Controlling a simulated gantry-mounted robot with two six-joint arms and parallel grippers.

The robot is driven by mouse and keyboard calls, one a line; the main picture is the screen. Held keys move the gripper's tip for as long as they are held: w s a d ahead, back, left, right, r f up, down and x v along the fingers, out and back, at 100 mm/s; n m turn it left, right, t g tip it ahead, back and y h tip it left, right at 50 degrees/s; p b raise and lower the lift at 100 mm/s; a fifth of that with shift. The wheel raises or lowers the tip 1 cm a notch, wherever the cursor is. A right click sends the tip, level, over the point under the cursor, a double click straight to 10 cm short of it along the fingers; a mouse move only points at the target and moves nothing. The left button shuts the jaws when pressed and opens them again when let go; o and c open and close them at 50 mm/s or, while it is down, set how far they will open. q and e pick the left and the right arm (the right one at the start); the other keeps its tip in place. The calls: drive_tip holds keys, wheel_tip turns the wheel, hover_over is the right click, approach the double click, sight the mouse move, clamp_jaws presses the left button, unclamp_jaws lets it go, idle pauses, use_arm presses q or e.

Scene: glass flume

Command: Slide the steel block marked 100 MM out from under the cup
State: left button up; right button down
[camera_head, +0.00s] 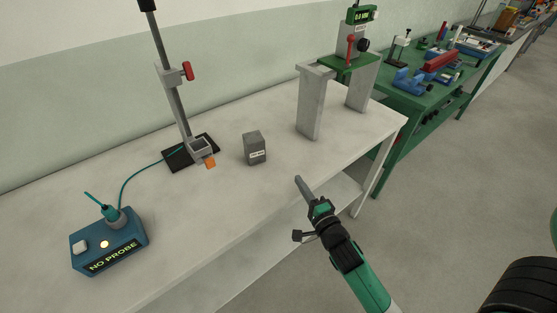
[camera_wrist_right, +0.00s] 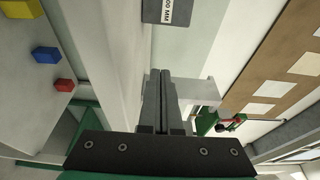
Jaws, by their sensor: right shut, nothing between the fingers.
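The grey steel block (camera_head: 255,149) stands upright on the white bench, with a small white label on its front. In the right wrist view its label end (camera_wrist_right: 167,12) reads "00 MM" at the top edge, cut off by the frame. I see no cup on top of the block, and its top is bare. My right gripper (camera_head: 299,180) is shut and empty, in front and to the right of the block, apart from it, near the bench's front edge. Its closed fingers show in the right wrist view (camera_wrist_right: 160,73). My left gripper is not in view.
A stand (camera_head: 175,85) on a black base with an orange-tipped grey part is left of the block. A blue "NO PROBE" box (camera_head: 108,244) with a teal cable is at front left. A grey bridge frame (camera_head: 311,105) stands at right. Bench around the block is clear.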

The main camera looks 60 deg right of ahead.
sight(254, 148)
drive_tip(key=shift+w+a+r, duration=0.1)
drive_tip(key=shift+w+a, duration=0.25)
drive_tip(key=shift+w, duration=0.5)
drive_tip(key=shift+d, duration=0.3)
drive_tip(key=x, duration=0.8)
drive_tip(key=shift+d, duration=0.15)
drive_tip(key=w, duration=0.2)
drive_tip(key=w+b, duration=0.1)
drive_tip(key=w, duration=0.1)
drive_tip(key=shift+d+f, duration=0.2)
drive_tip(key=shift+d, duration=0.05)
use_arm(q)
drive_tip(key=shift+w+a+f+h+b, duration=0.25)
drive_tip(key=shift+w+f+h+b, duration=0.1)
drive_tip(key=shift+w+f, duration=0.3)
use_arm(e)
drive_tip(key=shift+w+r, duration=0.15)
drive_tip(key=shift+w, duration=0.25)
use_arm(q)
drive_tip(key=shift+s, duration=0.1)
